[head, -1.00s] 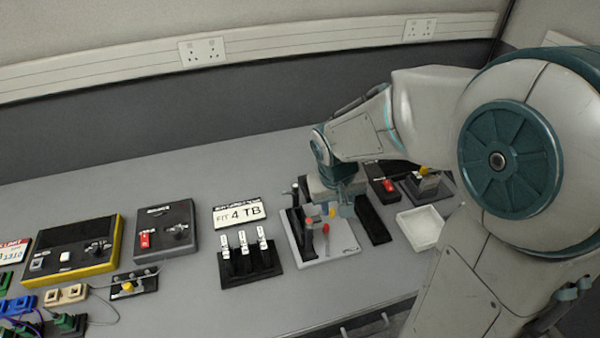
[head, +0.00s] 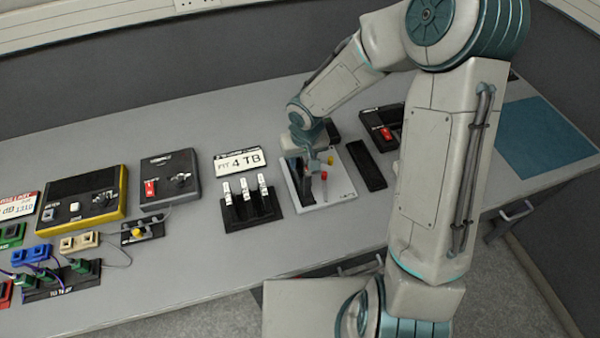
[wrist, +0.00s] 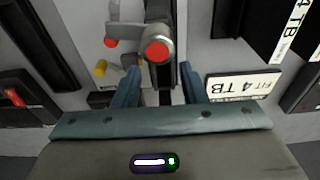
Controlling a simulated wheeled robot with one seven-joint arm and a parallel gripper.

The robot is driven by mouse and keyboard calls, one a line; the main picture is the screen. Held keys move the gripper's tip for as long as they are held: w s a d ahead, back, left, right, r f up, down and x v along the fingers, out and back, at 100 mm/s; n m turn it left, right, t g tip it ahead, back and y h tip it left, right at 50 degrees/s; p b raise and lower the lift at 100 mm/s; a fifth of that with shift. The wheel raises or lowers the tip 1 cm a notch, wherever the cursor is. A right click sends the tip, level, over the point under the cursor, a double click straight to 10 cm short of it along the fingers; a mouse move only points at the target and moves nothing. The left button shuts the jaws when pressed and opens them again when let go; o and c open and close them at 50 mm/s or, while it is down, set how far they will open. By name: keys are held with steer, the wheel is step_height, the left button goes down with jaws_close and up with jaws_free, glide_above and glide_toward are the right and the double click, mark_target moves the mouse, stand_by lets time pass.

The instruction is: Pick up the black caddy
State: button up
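A black upright piece with a round red top (wrist: 158,50) stands between the fingers of my gripper (wrist: 159,72) in the wrist view. It may be the black caddy; I cannot tell for certain. The two teal fingers are apart, with a gap on each side of the piece. In the head view my gripper (head: 316,168) is over a white plate (head: 340,188) that carries black parts and small red and yellow knobs. My wrist hides part of them. A black rack (head: 250,214) with several upright, white-labelled black pieces stands left of the plate.
A "FIT 4 TB" label (head: 238,160) lies behind the rack. A long black tray (head: 366,166) lies right of the plate. Boxes with switches (head: 168,178) and coloured connectors with cables (head: 32,255) fill the left. A blue mat (head: 545,138) lies at the far right.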

mark_target(301, 169)
steer(key=shift+w+a+f, duration=0.15)
steer(key=shift+w+f, duration=0.05)
steer(key=shift+f, duration=1.15)
steer(key=shift+w+a+f, duration=0.1)
steer(key=shift+w+f, duration=0.05)
steer(key=shift+f, duration=1.2)
steer(key=c, duration=0.7)
